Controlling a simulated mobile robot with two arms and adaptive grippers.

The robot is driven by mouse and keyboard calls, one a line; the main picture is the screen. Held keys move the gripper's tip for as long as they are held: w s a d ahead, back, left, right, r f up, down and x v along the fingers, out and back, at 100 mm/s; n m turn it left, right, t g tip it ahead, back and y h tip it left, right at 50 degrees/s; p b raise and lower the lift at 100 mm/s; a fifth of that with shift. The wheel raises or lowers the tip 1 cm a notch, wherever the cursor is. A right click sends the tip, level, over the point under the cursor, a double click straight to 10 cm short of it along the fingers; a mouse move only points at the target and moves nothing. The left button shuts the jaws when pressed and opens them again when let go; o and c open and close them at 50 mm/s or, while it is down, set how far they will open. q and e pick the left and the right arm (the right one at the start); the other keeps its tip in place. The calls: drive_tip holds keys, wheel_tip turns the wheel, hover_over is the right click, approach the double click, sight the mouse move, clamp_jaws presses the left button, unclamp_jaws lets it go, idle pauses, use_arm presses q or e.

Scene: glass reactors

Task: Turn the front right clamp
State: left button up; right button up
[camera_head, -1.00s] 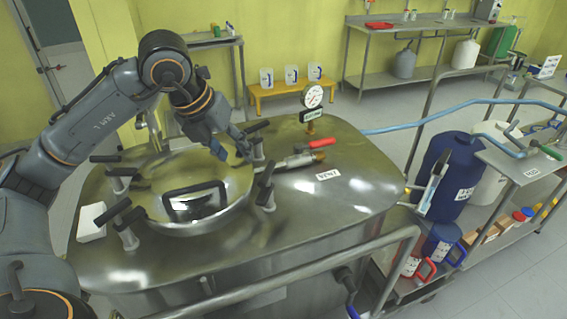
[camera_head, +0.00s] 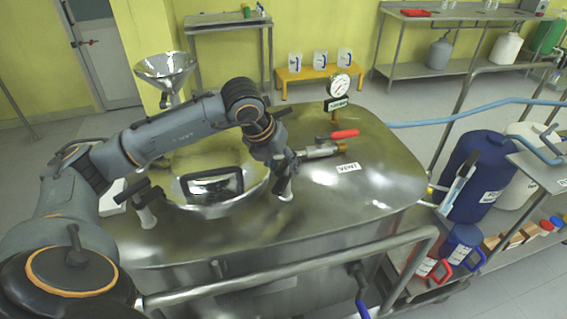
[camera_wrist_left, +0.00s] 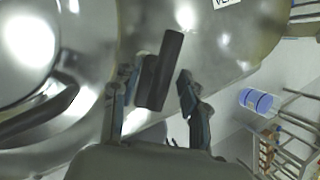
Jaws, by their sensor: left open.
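The front right clamp (camera_head: 286,187) stands at the right edge of the round lid (camera_head: 212,160) on the steel reactor. My left gripper (camera_head: 284,163) is just above this clamp and partly covers it. In the left wrist view the clamp's black handle (camera_wrist_left: 166,68) lies between the two fingers of my left gripper (camera_wrist_left: 155,88). The fingers are open, one on each side of the handle, and the left fingertip is very near it. The lid shows at the left of the wrist view (camera_wrist_left: 30,45). My right gripper is in neither view.
Another clamp (camera_head: 146,207) stands at the lid's front left. A vent valve with a red handle (camera_head: 343,134) and a pressure gauge (camera_head: 339,86) are just behind and right of my gripper. A steel rail (camera_head: 300,266) runs in front. The reactor top on the right is clear.

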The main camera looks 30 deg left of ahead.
use_arm(q)
drive_tip(key=shift+w+f, duration=0.2)
drive_tip(key=shift+f, duration=0.2)
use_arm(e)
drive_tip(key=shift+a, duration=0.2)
use_arm(q)
drive_tip(key=shift+c, duration=0.6)
clamp_jaws()
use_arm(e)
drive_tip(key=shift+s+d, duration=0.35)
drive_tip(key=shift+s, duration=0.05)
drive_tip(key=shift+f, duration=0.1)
